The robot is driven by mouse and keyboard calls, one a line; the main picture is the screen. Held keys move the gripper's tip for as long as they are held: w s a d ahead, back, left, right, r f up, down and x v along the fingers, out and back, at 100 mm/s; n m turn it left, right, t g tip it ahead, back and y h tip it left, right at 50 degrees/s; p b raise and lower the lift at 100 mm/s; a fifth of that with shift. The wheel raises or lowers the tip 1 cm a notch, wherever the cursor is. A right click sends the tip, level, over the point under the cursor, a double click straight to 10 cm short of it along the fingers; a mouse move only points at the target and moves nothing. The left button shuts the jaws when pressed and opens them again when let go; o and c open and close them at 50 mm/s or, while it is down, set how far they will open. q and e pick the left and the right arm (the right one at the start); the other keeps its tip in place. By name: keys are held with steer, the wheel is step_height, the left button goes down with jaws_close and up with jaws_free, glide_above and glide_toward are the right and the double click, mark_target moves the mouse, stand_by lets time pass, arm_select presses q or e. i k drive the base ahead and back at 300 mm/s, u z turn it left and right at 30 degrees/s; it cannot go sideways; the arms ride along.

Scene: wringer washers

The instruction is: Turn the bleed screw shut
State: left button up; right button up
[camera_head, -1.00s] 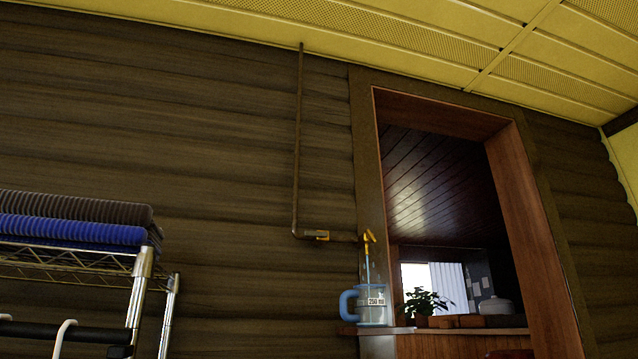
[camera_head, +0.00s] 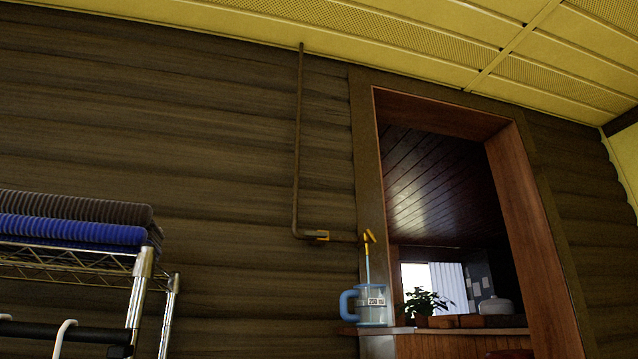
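A thin dark pipe (camera_head: 297,150) runs down the log wall from the ceiling and bends right near the doorway. A small brass-coloured fitting (camera_head: 322,236) sits on its short horizontal run. At the pipe's right end is a small yellow piece (camera_head: 369,237), which may be the bleed screw; it is too small to tell. A thin light-blue stream or tube (camera_head: 367,264) runs from it down to a blue-handled measuring jug (camera_head: 373,308) marked 250 ml. The jug stands upright on a ledge. Neither of my grippers is in view.
A wire shelf rack (camera_head: 140,280) with folded dark and blue towels (camera_head: 75,228) stands at the left. The wood-framed doorway (camera_head: 525,200) opens right of the pipe. A potted plant (camera_head: 425,303) and a pale pot (camera_head: 496,307) stand beyond the jug.

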mark_target(369, 233)
steer(key=u, duration=0.15)
steer(key=k, duration=0.25)
steer(key=u, duration=0.05)
steer(key=i, duration=0.75)
steer(key=u, duration=0.5)
